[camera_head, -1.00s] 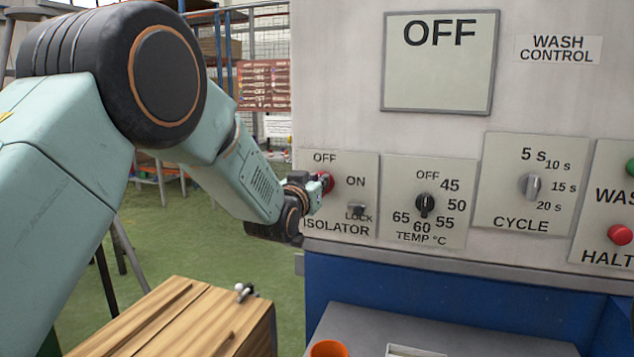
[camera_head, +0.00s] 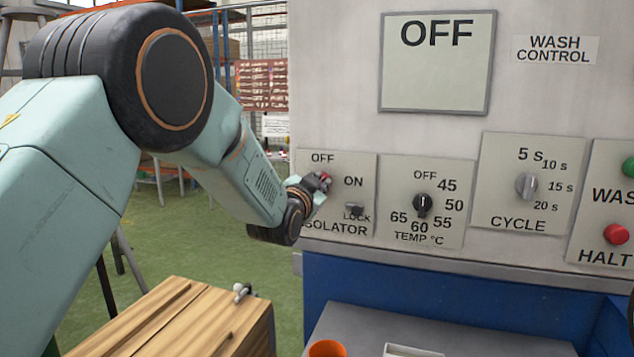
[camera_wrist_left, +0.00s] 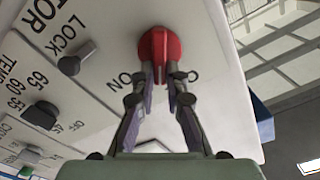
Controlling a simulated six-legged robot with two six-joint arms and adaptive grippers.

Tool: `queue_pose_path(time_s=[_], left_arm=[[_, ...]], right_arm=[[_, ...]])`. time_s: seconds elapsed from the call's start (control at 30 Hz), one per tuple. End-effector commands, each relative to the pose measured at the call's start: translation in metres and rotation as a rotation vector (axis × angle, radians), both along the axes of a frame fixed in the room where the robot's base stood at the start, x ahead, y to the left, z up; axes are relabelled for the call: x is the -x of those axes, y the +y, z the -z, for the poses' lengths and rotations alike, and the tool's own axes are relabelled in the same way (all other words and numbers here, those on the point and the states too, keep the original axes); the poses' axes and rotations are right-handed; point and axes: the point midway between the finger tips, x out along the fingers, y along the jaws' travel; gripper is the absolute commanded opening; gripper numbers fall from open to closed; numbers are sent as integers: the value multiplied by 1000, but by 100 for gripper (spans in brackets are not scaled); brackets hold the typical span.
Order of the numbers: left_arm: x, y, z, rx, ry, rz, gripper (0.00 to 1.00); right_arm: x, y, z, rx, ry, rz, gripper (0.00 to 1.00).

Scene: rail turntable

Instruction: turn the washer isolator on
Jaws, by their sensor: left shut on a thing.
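The isolator knob is red and sits on the isolator plate (camera_head: 350,226), which is marked OFF, ON and LOCK. In the head view only a little red of the knob (camera_head: 326,178) shows beside my left gripper (camera_head: 318,184). In the left wrist view the red knob (camera_wrist_left: 159,45) is between the fingertips of my left gripper (camera_wrist_left: 162,78), which is shut on it. A small dark lock piece (camera_head: 354,209) is on the plate below ON. The display (camera_head: 437,80) above reads OFF. My right gripper is not in view.
To the right on the panel are the temperature knob (camera_head: 424,204), the cycle knob (camera_head: 526,186) and a red halt button (camera_head: 616,235). Below stand an orange cup (camera_head: 327,349) and a wooden-topped block (camera_head: 180,315). Green floor (camera_head: 180,225) lies open at left.

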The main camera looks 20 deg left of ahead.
Motion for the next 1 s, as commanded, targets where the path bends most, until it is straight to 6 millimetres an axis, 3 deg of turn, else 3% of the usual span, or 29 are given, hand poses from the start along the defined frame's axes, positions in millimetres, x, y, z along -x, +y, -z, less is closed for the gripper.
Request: queue_pose_path(time_s=[1.0], left_arm=[[0,-6,13,-884,-26,-2,0]], right_arm=[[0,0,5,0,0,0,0]])
